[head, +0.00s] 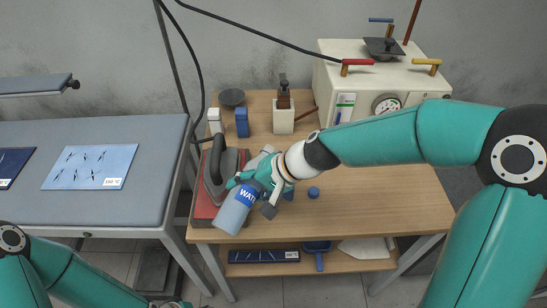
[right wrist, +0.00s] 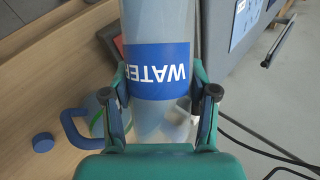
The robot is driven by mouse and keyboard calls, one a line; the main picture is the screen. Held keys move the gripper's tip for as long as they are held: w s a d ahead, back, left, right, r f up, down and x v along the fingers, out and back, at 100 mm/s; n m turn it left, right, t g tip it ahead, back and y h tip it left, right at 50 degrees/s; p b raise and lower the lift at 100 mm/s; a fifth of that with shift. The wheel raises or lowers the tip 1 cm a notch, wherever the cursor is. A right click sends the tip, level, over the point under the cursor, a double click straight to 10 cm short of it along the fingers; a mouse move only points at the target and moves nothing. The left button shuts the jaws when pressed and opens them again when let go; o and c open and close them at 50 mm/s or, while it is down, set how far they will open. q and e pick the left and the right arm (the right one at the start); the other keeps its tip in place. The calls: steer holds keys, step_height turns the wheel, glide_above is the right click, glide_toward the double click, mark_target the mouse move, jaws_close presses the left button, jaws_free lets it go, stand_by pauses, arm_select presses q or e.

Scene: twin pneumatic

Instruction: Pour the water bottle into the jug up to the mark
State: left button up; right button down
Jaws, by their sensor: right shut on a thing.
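The water bottle (head: 232,212) is pale blue, with a blue label reading WATER. My right gripper (head: 260,192) is shut around it, and the bottle is held tilted over the wooden table's front left part. In the right wrist view the bottle (right wrist: 160,90) stands between the two fingers of the gripper (right wrist: 163,95), its label lettering upside down. The jug (right wrist: 95,118), clear with a blue handle, is beside the left finger and partly hidden by it. Its fill mark cannot be made out.
A blue cap (head: 313,192) lies on the wooden table (head: 375,200). An iron (head: 217,175) on a red pad stands close left of the bottle. A blue box (head: 242,123), a white holder (head: 284,117) and a white machine with a gauge (head: 335,85) stand behind.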

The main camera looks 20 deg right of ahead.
steer(key=shift+w+d+r+y+p, duration=0.2)
steer(key=shift+r+y+p, duration=0.15)
steer(key=shift+r, duration=0.15)
stand_by(0.8)
steer(key=shift+r+m+g+y+p, duration=0.5)
steer(key=shift+r+g, duration=0.1)
steer(key=shift+r, duration=0.15)
stand_by(1.9)
